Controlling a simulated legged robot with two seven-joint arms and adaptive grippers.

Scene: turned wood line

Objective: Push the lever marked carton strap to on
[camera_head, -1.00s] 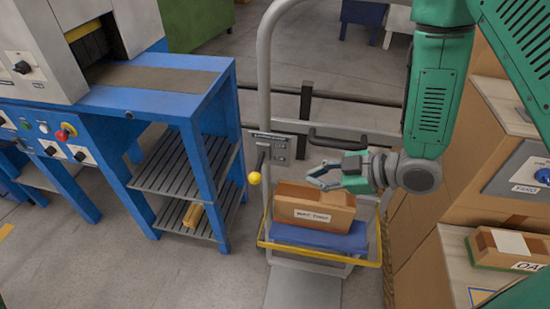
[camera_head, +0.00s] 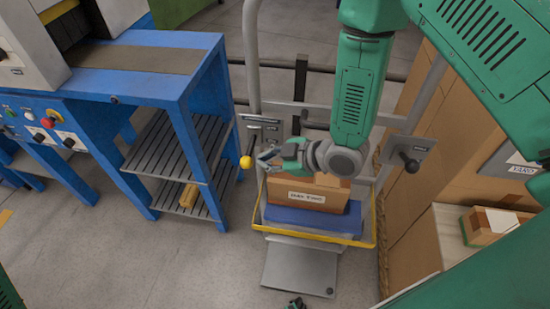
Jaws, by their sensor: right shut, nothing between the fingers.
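A lever with a yellow ball knob (camera_head: 246,162) sticks out from a grey panel (camera_head: 272,129) on the left post of the metal frame. The panel's lettering is too small to read, so I cannot confirm the carton strap mark or the on side. My right gripper (camera_head: 266,157) is shut and empty, its fingertips just right of the knob. I cannot tell whether they touch it. A small dark and green piece (camera_head: 295,303) at the bottom edge looks like the tip of my left gripper; its fingers cannot be made out.
A second panel with a black-knobbed lever (camera_head: 411,165) is on the right post. A labelled carton (camera_head: 312,192) sits on a blue pad (camera_head: 307,218) inside a yellow rail, below my right gripper. A blue shelf unit (camera_head: 205,125) stands close left of the knob. Stacked boxes stand right.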

